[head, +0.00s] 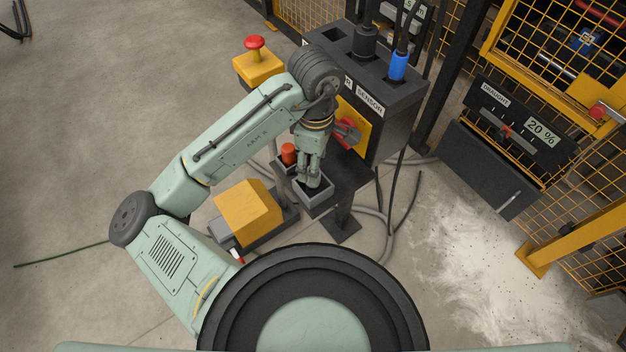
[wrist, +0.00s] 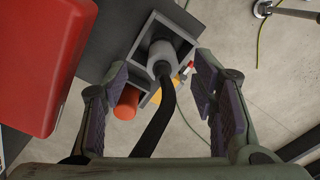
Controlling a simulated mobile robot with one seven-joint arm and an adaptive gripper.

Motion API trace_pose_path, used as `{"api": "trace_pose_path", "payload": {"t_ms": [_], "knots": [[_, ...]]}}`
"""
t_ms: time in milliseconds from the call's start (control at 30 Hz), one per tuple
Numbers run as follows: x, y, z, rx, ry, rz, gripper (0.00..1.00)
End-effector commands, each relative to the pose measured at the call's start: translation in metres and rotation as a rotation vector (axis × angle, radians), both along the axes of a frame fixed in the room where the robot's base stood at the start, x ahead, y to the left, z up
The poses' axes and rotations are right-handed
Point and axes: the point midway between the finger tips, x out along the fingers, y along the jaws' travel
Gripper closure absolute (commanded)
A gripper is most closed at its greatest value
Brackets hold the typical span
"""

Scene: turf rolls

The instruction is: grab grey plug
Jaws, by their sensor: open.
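The grey plug (wrist: 162,54) stands in a grey holder (wrist: 136,48) in the wrist view, with a thick black cable running from it towards the camera. My gripper (wrist: 160,75) is open, with one finger on each side of the plug and cable and visible gaps to both. In the head view my gripper (head: 310,177) points down over the holder (head: 318,202) on a small dark shelf. There my fingers largely hide the plug.
An orange-red cylinder (head: 289,154) sits in the adjoining compartment. The dark cabinet (head: 398,115) beside it carries a red rotary switch (head: 347,131), a black plug (head: 365,42) and a blue plug (head: 398,66). A yellow box (head: 247,208) stands left of the shelf.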

Motion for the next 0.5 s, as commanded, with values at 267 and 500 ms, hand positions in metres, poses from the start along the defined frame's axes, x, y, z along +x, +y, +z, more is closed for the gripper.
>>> {"api": "trace_pose_path", "payload": {"t_ms": [267, 500], "knots": [[-0.002, 0.004, -0.031, 0.002, 0.002, 0.001, 0.47], [-0.002, 0.004, -0.054, 0.000, -0.001, -0.001, 0.47]]}}
